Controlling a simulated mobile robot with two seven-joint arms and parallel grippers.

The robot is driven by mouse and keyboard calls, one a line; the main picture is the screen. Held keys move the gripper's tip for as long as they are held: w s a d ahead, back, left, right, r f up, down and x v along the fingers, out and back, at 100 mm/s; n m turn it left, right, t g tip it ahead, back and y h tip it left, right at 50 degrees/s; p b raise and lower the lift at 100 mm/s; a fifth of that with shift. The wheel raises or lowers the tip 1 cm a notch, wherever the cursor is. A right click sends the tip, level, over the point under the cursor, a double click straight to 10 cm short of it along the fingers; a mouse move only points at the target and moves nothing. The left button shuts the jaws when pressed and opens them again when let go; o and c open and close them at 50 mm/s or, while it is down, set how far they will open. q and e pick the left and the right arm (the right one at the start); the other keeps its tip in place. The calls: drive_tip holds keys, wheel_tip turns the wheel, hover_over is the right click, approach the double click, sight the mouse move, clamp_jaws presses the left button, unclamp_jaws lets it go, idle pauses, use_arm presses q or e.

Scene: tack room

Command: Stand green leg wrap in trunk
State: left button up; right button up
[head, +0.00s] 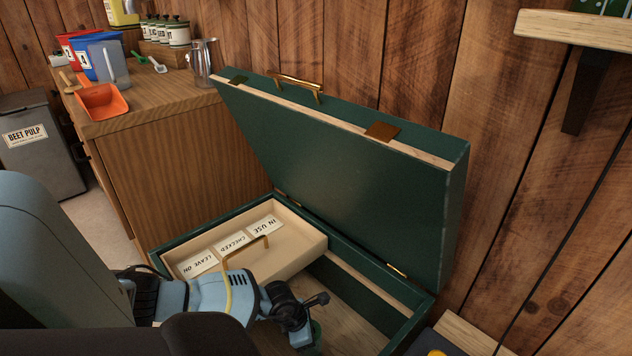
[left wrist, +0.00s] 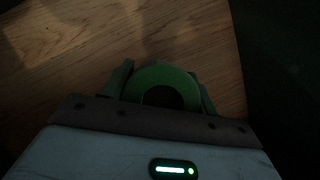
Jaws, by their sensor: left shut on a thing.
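The trunk (head: 424,304) is a dark green box with its lid (head: 350,140) standing open and leaning back. My left arm reaches down into its open part, right of the tray. My left gripper (head: 314,322) is low inside the trunk, mostly seen from behind. In the left wrist view my left gripper (left wrist: 162,88) is shut on the green leg wrap (left wrist: 163,74), a round green roll with a dark centre, its end facing the camera. Wooden floor shows beyond it; whether the wrap touches it I cannot tell. My right gripper is not in view.
A cream tray (head: 290,262) with a brass handle and labels "LEAVE ON", "CHECKED" and "IN USE" fills the trunk's left part. A wooden cabinet (head: 180,180) with scoops and canisters stands behind left. A wall shelf (head: 570,28) is upper right.

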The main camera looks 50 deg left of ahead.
use_arm(q)
drive_tip(key=shift+f, duration=0.7)
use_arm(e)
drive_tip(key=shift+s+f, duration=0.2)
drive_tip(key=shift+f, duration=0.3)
